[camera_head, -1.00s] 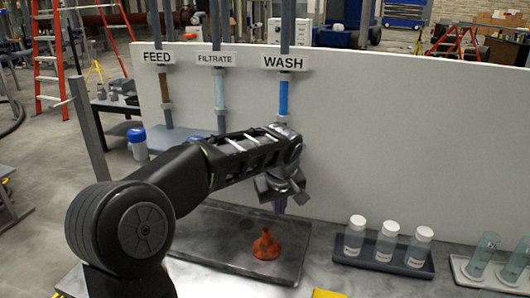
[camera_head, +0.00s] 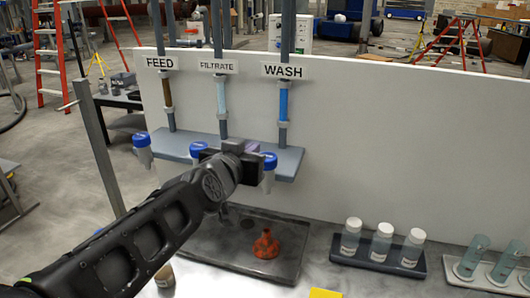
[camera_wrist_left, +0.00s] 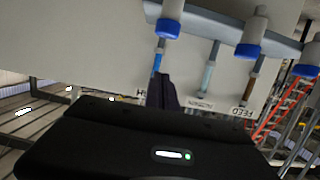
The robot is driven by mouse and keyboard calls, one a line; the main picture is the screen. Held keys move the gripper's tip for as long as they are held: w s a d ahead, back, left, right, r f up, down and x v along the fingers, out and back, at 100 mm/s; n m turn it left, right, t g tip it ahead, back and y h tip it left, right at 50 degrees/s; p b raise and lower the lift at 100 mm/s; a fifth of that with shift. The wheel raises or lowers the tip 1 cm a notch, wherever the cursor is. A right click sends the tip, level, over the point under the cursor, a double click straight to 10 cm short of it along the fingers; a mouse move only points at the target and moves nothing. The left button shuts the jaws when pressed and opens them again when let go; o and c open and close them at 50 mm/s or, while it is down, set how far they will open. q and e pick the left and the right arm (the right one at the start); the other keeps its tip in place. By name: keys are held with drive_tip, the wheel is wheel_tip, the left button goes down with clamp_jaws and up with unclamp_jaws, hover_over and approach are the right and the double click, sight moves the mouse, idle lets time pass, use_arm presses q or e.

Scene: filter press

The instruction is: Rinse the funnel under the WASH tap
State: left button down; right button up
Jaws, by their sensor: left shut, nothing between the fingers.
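The orange funnel (camera_head: 266,245) stands on the dark tray (camera_head: 225,255), below the taps, with nothing holding it. The WASH label (camera_head: 284,70) is above a blue-filled pipe (camera_head: 284,102). The pipe runs down to a grey shelf. At the shelf's right end is a pale cylinder with a blue top (camera_head: 269,163). My left gripper (camera_head: 252,147) is up beside that cylinder, shut and empty. Whether it touches the cylinder I cannot tell. The wrist view is upside down; the dark shut fingers (camera_wrist_left: 165,92) point towards the WASH pipe (camera_wrist_left: 157,62). My right gripper is out of sight.
Two similar blue-topped cylinders, FEED (camera_head: 142,146) and FILTRATE (camera_head: 197,150), line the shelf (camera_head: 170,143). A rack (camera_head: 345,255) with white-capped bottles stands right of the tray, then a rack of clear tubes (camera_head: 480,270). A small bottle (camera_head: 165,275) is left of the tray. The white wall panel closes the back.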

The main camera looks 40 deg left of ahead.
use_arm(q)
drive_tip(key=shift+w, duration=0.1)
drive_tip(key=x, duration=0.3)
drive_tip(key=f+x, duration=0.1)
drive_tip(key=x, duration=0.3)
drive_tip(key=f+p+x, duration=0.1)
drive_tip(key=x, duration=0.2)
drive_tip(key=shift+f, duration=1.05)
